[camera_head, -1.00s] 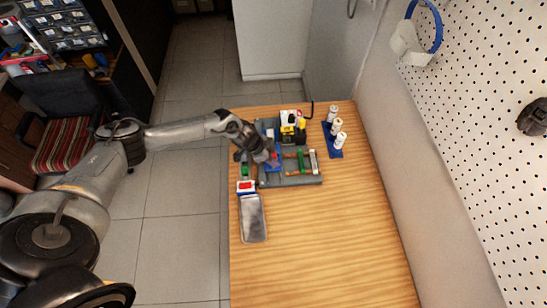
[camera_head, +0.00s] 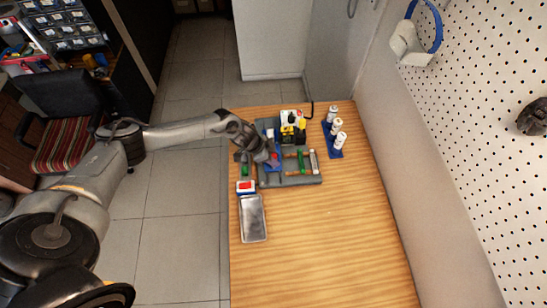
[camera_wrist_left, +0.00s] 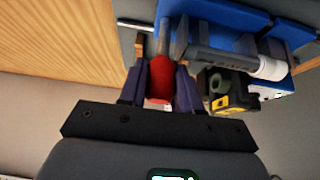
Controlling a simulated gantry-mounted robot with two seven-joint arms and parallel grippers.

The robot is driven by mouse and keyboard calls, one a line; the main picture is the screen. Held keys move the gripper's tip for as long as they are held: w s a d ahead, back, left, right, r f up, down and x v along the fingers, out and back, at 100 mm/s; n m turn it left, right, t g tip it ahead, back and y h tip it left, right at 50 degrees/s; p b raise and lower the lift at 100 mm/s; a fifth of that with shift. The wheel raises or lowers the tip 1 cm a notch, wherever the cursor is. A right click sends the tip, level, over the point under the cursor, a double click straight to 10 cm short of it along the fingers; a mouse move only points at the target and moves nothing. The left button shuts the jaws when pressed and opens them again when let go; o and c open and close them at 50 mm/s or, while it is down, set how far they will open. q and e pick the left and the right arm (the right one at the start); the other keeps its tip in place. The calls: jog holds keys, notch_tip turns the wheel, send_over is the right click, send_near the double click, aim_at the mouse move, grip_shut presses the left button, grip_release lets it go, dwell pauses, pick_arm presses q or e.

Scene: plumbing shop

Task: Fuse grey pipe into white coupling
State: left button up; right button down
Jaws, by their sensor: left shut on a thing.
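My left gripper (camera_head: 272,158) is over the left part of the grey fixture board (camera_head: 300,181). In the left wrist view its dark fingers (camera_wrist_left: 160,85) are shut on a red sleeve (camera_wrist_left: 159,78). A grey pipe (camera_wrist_left: 166,42) extends from the sleeve toward the blue block (camera_wrist_left: 215,20). A white coupling (camera_wrist_left: 272,68) sits at the end of a grey bar, apart from the fingers. A yellow and black heating tool (camera_wrist_left: 232,100) with a round grey socket is beside them. The tool also shows in the head view (camera_head: 293,135). My right gripper is not seen.
A blue rack (camera_head: 336,153) with white cylinders stands right of the board. A metal tray (camera_head: 254,219) and a red, white and blue box (camera_head: 246,187) lie at the table's left edge. The table's front and right are clear.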

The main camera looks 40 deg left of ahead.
pick_arm(q)
jog(key=shift+r, duration=0.15)
jog(key=shift+s+d+p, duration=0.3)
jog(key=shift+d+p, duration=0.1)
jog(key=shift+p, duration=0.2)
jog(key=shift+s+d+p, duration=1.05)
jog(key=shift+d+p, duration=0.1)
jog(key=shift+p, duration=0.05)
jog(key=o, duration=0.8)
jog(key=shift+s, duration=0.1)
notch_tip(320, 180, up, 8)
jog(key=p, duration=0.6)
